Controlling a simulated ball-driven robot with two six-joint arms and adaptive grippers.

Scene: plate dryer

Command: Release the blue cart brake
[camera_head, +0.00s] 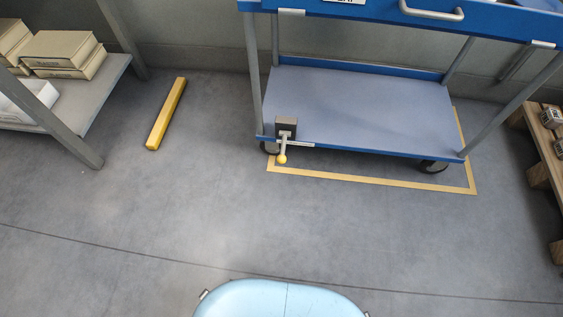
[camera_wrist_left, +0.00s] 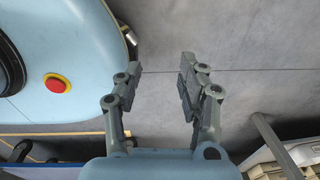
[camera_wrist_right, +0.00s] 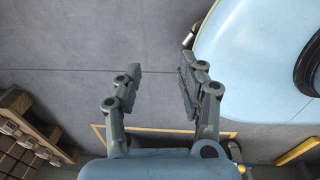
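The blue cart (camera_head: 365,105) stands ahead of me, slightly right of centre in the head view, with a grey lower shelf and a blue upper tray cut off by the top edge. Its brake (camera_head: 284,140) is at the front left corner of the lower shelf: a dark block, a metal lever pointing down and a yellow knob (camera_head: 282,159) at its end. Neither gripper shows in the head view. In its wrist view my left gripper (camera_wrist_left: 159,82) is open and empty over the floor. My right gripper (camera_wrist_right: 160,83) is also open and empty, away from the brake.
A yellow floor marking (camera_head: 375,181) frames the cart. A yellow bar (camera_head: 166,113) lies on the floor left of the cart. A shelf with boxes (camera_head: 65,52) stands far left, and a wooden pallet (camera_head: 540,150) with metal parts far right. The floor in front of the cart is clear.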

